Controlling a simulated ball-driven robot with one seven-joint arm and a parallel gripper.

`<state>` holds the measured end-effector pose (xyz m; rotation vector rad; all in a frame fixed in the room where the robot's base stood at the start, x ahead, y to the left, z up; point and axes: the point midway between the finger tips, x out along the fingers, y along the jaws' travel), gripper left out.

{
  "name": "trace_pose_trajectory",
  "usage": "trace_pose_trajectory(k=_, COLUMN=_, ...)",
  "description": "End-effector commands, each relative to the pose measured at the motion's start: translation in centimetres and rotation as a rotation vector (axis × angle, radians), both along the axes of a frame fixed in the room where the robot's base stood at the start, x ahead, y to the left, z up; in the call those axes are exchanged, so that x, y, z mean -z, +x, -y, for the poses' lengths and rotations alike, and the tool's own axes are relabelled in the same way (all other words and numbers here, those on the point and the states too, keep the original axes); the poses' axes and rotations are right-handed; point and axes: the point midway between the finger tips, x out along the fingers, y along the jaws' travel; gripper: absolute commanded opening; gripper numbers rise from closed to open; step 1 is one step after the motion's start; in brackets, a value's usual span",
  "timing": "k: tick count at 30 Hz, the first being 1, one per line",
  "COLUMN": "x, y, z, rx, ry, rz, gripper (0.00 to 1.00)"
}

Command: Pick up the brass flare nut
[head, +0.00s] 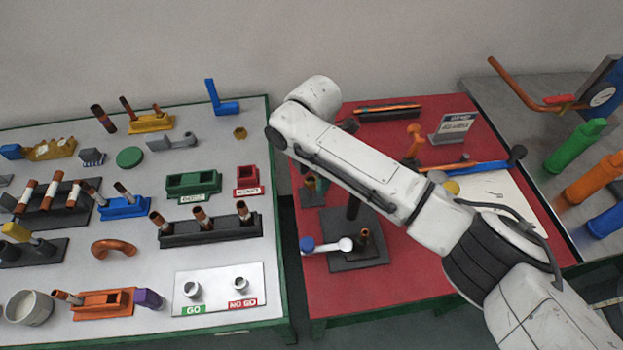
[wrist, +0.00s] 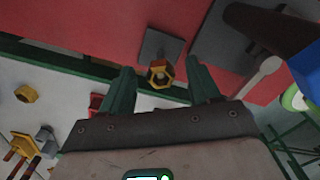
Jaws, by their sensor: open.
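A brass hex nut (wrist: 160,74) with a dark hole shows in the wrist view, at the edge of a small dark plate (wrist: 158,45) on the red table. In the head view the brass piece (head: 310,183) is small, near the red table's left edge, above its dark plate (head: 312,198). My gripper (wrist: 159,70) is open, its two green fingers on either side of the nut in the picture, with nothing held. I cannot tell the height gap between fingers and nut. In the head view my arm mostly hides the gripper. Another brass-coloured nut (head: 240,133) lies on the white table.
A larger dark plate (head: 375,258) with posts and a blue-and-white tool (head: 327,245) lie close by on the red table. The white table (head: 150,268), left across a narrow gap, carries many fittings and a red box (head: 247,180) near its edge.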

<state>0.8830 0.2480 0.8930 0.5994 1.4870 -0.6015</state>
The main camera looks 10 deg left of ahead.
Motion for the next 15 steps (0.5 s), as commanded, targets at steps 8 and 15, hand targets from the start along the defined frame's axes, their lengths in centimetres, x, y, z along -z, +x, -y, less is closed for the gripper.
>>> trace_pose_trajectory(k=8, x=0.13, y=0.02, z=-0.04, rx=-0.001, ry=0.001, rz=0.001, gripper=0.58)
trace_pose_trajectory(k=15, x=0.10, y=0.02, z=-0.04, rx=-0.001, ry=0.001, rz=0.001, gripper=0.35)
